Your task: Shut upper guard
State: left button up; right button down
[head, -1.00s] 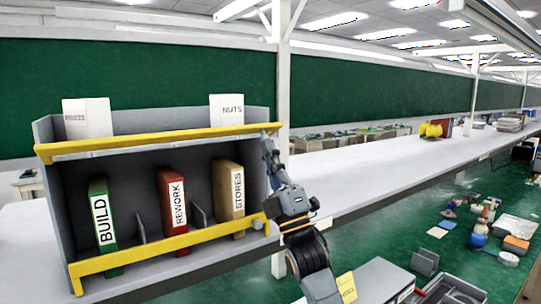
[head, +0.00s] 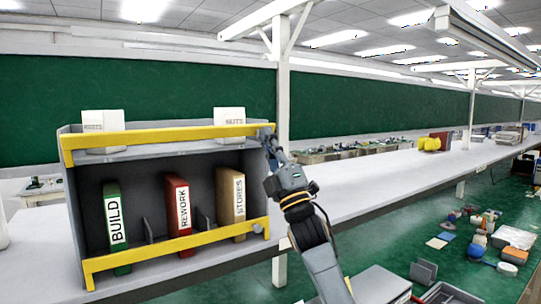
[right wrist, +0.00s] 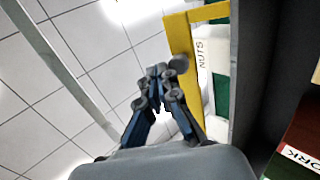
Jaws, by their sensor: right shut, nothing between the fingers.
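The upper guard (head: 160,137) is a yellow bar with end arms, across the front of the upper shelf of a grey rack. It crosses in front of the white boxes, whose lower parts show beneath it. My right gripper (head: 266,135) is shut and empty at the guard's right end. In the right wrist view the closed fingertips (right wrist: 157,72) are beside a round grey knob (right wrist: 178,64) at the yellow guard (right wrist: 183,45); I cannot tell whether they touch. My left gripper is out of view.
The lower yellow guard (head: 180,246) crosses in front of the BUILD (head: 116,225), REWORK (head: 178,205) and STORES (head: 231,200) binders. A white post (head: 282,100) stands just behind my right arm. The bench (head: 350,178) to the right is mostly clear.

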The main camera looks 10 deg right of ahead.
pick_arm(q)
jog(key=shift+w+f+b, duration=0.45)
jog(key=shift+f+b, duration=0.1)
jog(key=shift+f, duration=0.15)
pick_arm(e)
jog(key=shift+w+a+r+h, duration=0.15)
jog(key=shift+w+r, duration=0.4)
jog(key=shift+r, duration=0.05)
jog(key=shift+w+a+r+h, duration=0.1)
jog(key=shift+w+r+h, duration=0.05)
jog(key=shift+w+r, duration=0.4)
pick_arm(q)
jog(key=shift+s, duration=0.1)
pick_arm(e)
jog(key=shift+r, duration=0.15)
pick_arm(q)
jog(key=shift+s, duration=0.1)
